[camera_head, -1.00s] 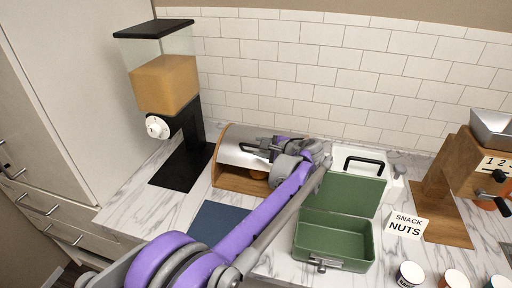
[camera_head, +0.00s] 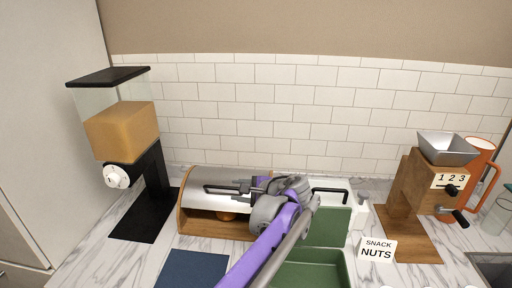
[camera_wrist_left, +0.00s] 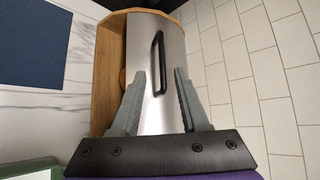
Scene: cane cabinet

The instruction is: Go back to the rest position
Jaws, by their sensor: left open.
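My left gripper (camera_head: 243,188) is open and empty in the head view, at the wooden bread box (camera_head: 187,229) with its steel roll lid. In the left wrist view, the two grey fingers (camera_wrist_left: 155,82) stand apart over the steel lid (camera_wrist_left: 150,110). The lid's black bar handle (camera_wrist_left: 161,62) lies just ahead, near the fingertips; whether they touch it I cannot tell. The lid is raised, and a brown, round thing (camera_head: 227,216) shows in the front opening. My purple left arm crosses the lower middle. My right gripper is not in view.
A green box (camera_head: 330,230) stands open right of my arm, partly hidden by it. A cereal dispenser (camera_head: 122,130) stands at left, a blue mat (camera_head: 190,270) in front. A "Snack Nuts" sign (camera_head: 376,250) and wooden grinder (camera_head: 402,200) stand at right. A tiled wall closes the back.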

